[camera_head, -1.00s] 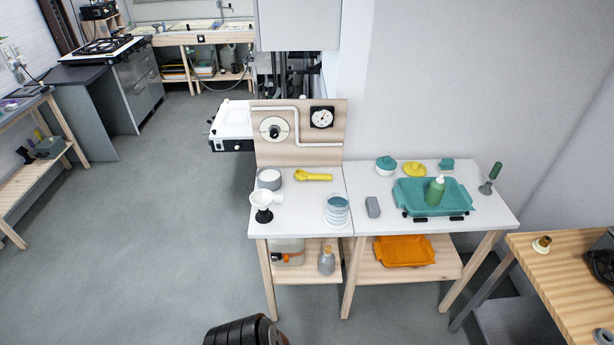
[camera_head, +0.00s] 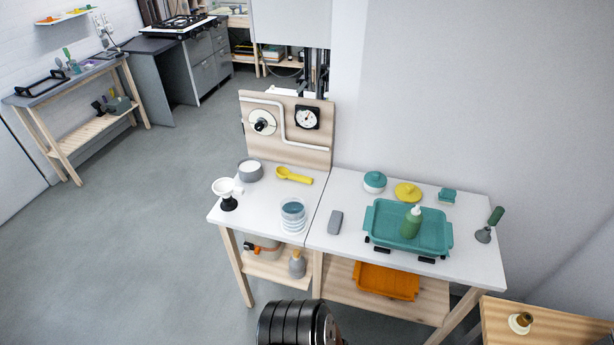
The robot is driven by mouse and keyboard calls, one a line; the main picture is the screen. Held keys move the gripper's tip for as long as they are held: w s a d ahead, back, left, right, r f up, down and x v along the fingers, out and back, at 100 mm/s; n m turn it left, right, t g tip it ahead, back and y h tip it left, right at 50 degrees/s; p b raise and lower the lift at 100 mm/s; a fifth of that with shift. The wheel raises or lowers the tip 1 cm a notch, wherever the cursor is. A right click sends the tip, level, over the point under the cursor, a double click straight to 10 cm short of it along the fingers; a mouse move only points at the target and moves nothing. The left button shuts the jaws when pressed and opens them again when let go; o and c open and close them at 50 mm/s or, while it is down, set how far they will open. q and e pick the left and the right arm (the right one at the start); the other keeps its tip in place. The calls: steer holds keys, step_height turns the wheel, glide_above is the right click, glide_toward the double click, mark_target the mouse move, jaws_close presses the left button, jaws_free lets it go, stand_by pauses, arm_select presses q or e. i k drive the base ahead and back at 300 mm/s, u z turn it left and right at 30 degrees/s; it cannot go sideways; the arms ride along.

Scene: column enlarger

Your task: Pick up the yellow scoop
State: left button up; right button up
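The yellow scoop (camera_head: 293,175) lies on the white tabletop of the left table, near the wooden back panel. Its rounded end is at the left and its handle points right. Nothing is seen touching it. A black ribbed cylindrical part of my own body (camera_head: 292,323) shows at the bottom edge, in front of the table. Neither of my grippers is in view.
Near the scoop stand a grey container (camera_head: 250,171), a white funnel on a black base (camera_head: 227,192) and stacked clear dishes (camera_head: 293,215). To the right are a grey block (camera_head: 336,222) and a teal tray (camera_head: 440,243) with a green bottle (camera_head: 411,222). Floor is clear at left.

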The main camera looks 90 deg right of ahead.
mark_target(281, 171)
steer(key=z, duration=1.4)
